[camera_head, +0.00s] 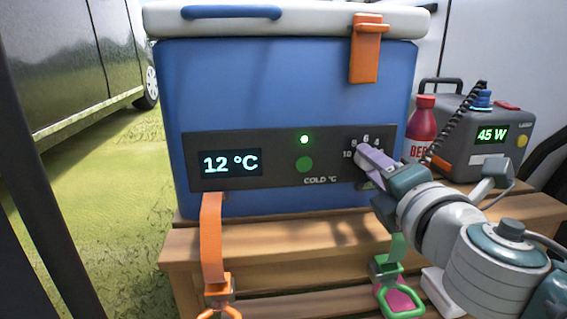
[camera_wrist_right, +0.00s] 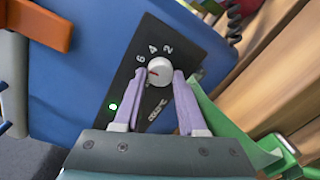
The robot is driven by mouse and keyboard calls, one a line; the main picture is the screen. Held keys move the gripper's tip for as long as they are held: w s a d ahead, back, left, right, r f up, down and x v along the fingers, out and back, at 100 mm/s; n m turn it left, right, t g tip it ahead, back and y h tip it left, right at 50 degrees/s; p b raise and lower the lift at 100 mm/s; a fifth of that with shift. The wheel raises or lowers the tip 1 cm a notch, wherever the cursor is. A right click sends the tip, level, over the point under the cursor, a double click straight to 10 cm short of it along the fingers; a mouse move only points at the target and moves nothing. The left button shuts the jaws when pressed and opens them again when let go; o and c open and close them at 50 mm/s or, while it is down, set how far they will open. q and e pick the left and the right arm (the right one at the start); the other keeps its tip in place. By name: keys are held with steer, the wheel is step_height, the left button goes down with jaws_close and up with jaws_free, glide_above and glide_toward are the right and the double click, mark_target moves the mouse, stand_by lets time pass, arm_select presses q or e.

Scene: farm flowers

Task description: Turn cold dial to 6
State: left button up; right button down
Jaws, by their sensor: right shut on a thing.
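The cold dial (camera_wrist_right: 159,68) is a small white knob with a red mark on the cooler's dark control panel (camera_head: 280,160). In the head view my gripper mostly hides it. My right gripper (camera_head: 361,157) has its lilac fingers shut on the dial, one on each side, as the right wrist view (camera_wrist_right: 160,77) shows. The red mark points left in that view, past the 6; the number beyond is hidden by a finger. The display (camera_head: 230,163) reads 12 °C. My left gripper is not in view.
The blue cooler (camera_head: 290,85) stands on a slatted wooden bench (camera_head: 200,243). An orange latch (camera_head: 366,60) and an orange strap (camera_head: 210,228) hang on it. A red bottle (camera_head: 421,120) and a grey power box reading 45 W (camera_head: 470,130) stand at right. A green clip (camera_head: 387,270) hangs below my right gripper.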

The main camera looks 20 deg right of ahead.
steer(key=shift+m, duration=0.5)
steer(key=shift+c, duration=2.4)
jaws_free()
steer(key=p+v, duration=0.2)
steer(key=v, duration=0.8)
